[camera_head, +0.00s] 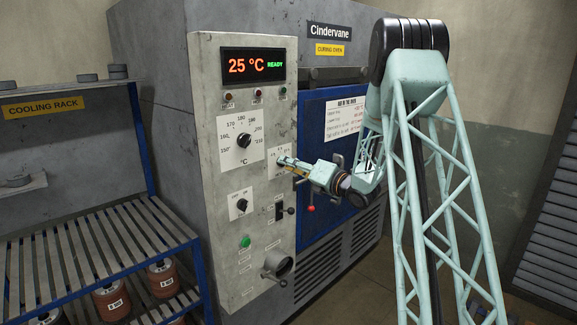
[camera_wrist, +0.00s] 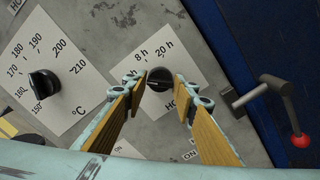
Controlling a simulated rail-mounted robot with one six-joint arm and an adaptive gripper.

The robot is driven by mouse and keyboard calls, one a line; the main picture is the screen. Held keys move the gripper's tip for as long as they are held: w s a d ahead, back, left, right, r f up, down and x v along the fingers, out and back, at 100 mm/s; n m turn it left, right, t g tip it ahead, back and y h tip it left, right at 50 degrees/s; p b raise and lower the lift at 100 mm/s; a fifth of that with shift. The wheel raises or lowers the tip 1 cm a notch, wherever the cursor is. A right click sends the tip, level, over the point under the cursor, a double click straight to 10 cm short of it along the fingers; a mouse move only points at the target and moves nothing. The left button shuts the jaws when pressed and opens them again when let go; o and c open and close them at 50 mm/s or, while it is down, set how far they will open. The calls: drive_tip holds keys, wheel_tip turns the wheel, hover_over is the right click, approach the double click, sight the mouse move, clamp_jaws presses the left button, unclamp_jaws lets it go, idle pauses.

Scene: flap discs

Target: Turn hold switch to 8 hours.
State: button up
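The hold switch is a black knob (camera_wrist: 159,80) on a white plate in the wrist view, with "8 h" and "20 h" marks; the rest of its scale is partly hidden by my gripper. I cannot tell for sure which mark its pointer faces. My gripper (camera_wrist: 160,88) is open, with one wood-coloured finger pad on each side of the knob. A gap shows between each fingertip and the knob. In the head view my gripper (camera_head: 284,161) is at the hold plate (camera_head: 286,153) and hides the knob.
A temperature dial (camera_wrist: 43,84) is left of the hold switch. The oven display (camera_head: 252,66) reads 25 °C READY. A red-tipped door handle (camera_wrist: 299,139) is at the right. Below are a smaller dial (camera_head: 241,204), a black switch (camera_head: 279,211) and a green button (camera_head: 245,241).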

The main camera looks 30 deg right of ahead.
drive_tip(key=c, duration=0.3)
drive_tip(key=shift+c, duration=0.2)
drive_tip(key=shift+f+m+b, duration=0.1)
drive_tip(key=shift+m+b, duration=0.4)
drive_tip(key=shift+b, duration=0.15)
drive_tip(key=shift+m+b, duration=2.7)
drive_tip(key=shift+m, duration=1.2)
drive_tip(key=o, duration=0.8)
drive_tip(key=shift+o, duration=0.2)
